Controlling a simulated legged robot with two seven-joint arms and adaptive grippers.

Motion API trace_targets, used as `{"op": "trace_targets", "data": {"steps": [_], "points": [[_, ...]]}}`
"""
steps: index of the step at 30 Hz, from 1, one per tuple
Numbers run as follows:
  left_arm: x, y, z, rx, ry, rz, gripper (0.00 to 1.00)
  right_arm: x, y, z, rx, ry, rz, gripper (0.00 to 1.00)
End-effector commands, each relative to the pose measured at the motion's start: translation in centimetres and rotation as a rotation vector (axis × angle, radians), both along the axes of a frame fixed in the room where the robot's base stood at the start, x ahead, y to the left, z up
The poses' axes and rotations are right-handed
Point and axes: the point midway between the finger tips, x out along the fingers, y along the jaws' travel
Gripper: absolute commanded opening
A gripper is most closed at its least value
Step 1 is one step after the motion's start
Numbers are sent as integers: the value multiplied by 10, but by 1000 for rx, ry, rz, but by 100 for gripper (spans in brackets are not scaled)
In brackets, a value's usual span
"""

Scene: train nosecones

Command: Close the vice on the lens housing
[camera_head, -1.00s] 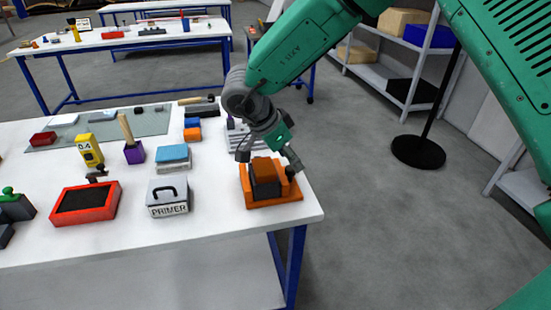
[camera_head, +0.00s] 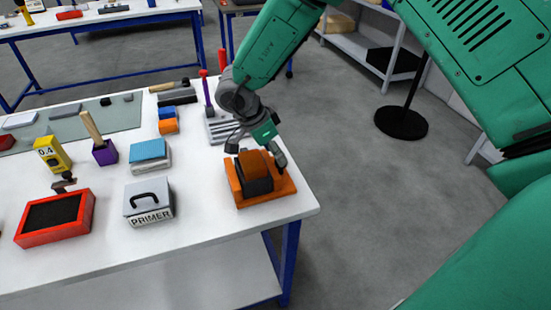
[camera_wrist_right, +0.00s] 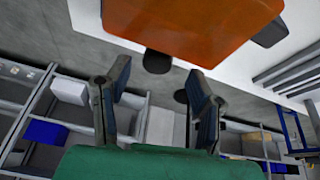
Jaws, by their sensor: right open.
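The orange vice (camera_head: 280,190) sits near the right front corner of the white table. A dark block (camera_head: 258,180), perhaps the lens housing, is in it against a raised orange part. I cannot tell whether the vice grips it. My right gripper (camera_head: 257,150) is just behind and above the vice, pointing down, its fingers spread. In the right wrist view an orange block (camera_wrist_right: 185,25) fills the top, beyond the open, empty fingers of my right gripper (camera_wrist_right: 158,85). Contact with the vice cannot be told. My left gripper is not in view.
A grey PRIMER box (camera_head: 148,203) stands left of the vice, with a red tray (camera_head: 55,218) farther left. Blue-topped blocks (camera_head: 150,155) and a grey slotted block (camera_head: 218,128) lie behind. The table's right edge (camera_head: 305,185) is close to the vice.

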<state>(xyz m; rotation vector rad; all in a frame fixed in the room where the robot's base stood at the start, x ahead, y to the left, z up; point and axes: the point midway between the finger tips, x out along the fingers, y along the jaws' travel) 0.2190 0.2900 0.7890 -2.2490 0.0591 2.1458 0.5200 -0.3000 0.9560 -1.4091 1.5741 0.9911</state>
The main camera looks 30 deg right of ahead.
Motion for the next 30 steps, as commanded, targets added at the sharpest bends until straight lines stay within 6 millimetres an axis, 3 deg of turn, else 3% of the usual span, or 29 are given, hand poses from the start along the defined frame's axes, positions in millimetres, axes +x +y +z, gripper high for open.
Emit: {"op": "trace_targets", "data": {"steps": [7,17,18,22,30], "points": [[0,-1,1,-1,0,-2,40,-2,-4,-24,-8,-1,0,49],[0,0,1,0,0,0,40,-2,-1,-27,-11,-2,2,49],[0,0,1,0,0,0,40,-2,-2,-28,-8,-2,2,46],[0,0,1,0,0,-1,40,-2,-5,-29,-3,-1,2,0],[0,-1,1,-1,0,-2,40,-2,-12,-31,-7,2,0,1]]}}
